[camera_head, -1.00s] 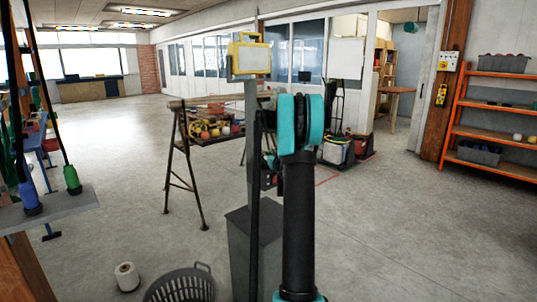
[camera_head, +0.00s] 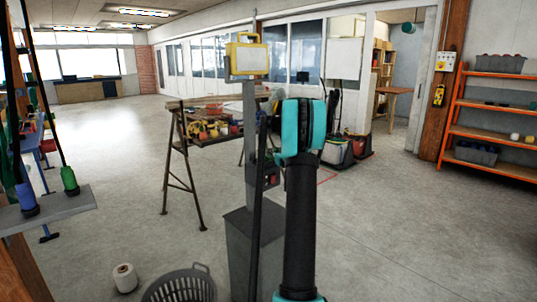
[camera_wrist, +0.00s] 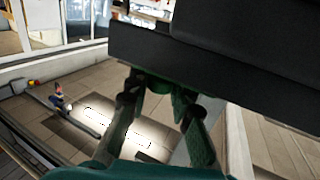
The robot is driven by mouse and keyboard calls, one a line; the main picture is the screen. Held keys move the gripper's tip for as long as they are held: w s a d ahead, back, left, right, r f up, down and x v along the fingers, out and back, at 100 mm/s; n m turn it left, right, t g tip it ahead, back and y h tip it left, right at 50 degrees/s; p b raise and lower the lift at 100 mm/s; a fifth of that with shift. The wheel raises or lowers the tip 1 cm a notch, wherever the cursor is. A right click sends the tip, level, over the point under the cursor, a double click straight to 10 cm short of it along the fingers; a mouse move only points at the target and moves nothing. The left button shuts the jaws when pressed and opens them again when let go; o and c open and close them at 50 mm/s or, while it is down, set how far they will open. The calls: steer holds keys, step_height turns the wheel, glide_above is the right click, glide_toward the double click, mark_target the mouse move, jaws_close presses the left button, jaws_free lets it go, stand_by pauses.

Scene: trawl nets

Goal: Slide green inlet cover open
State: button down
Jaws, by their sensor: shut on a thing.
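In the wrist view, the two dark fingers of my gripper (camera_wrist: 162,98) reach up to the underside of a wide dark housing. They are shut on a small green part (camera_wrist: 181,98) there, which fits the green inlet cover. Only a little of the green part shows; the housing and the fingers hide the rest. I cannot tell how far the cover is open. In the head view my own arm stands in front, and neither the gripper nor the cover can be made out.
A grey post with a yellow-framed panel (camera_head: 248,58) stands just behind my arm, with a grey box (camera_head: 240,240) at its foot. A basket (camera_head: 180,287) and a white spool (camera_head: 125,277) are on the floor. A trestle table (camera_head: 195,140) stands behind. Floor at right is clear.

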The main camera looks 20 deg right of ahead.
steer(key=shift+w+d, duration=0.25)
steer(key=shift+d, duration=0.45)
steer(key=c, duration=1.3)
jaws_free()
steer(key=shift+d, duration=0.1)
steer(key=s, duration=1.2)
steer(key=shift+a, duration=0.3)
